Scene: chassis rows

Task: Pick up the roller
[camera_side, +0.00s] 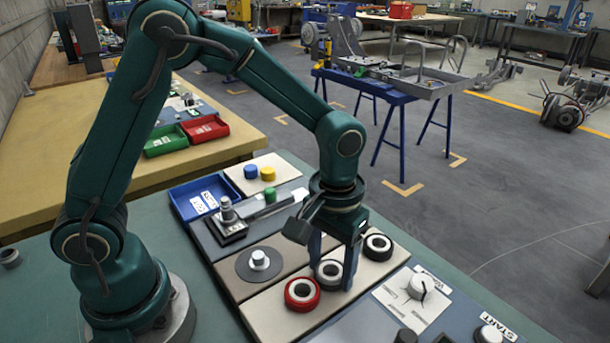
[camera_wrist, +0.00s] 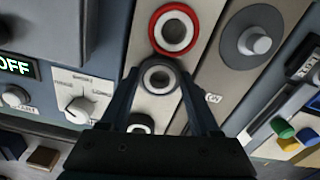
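Three ring-shaped rollers stand in a row on a beige panel. The middle one is a black roller with a pale ring (camera_side: 329,272), which also shows in the wrist view (camera_wrist: 158,77). A red roller (camera_side: 302,294) is beside it, also in the wrist view (camera_wrist: 173,30). Another black roller (camera_side: 378,246) is on its other side, mostly hidden behind my gripper in the wrist view (camera_wrist: 140,128). My gripper (camera_side: 332,275) points down with its fingers open on either side of the middle roller; the fingertips in the wrist view (camera_wrist: 159,80) show it between them. Contact is unclear.
A grey disc with a knob (camera_side: 258,262) lies left of the rollers. A dial panel (camera_side: 416,298) and a START button (camera_side: 490,334) are to the right. A blue tray (camera_side: 178,203) and blue, yellow and green knobs stand behind. The red roller is very close to the middle one.

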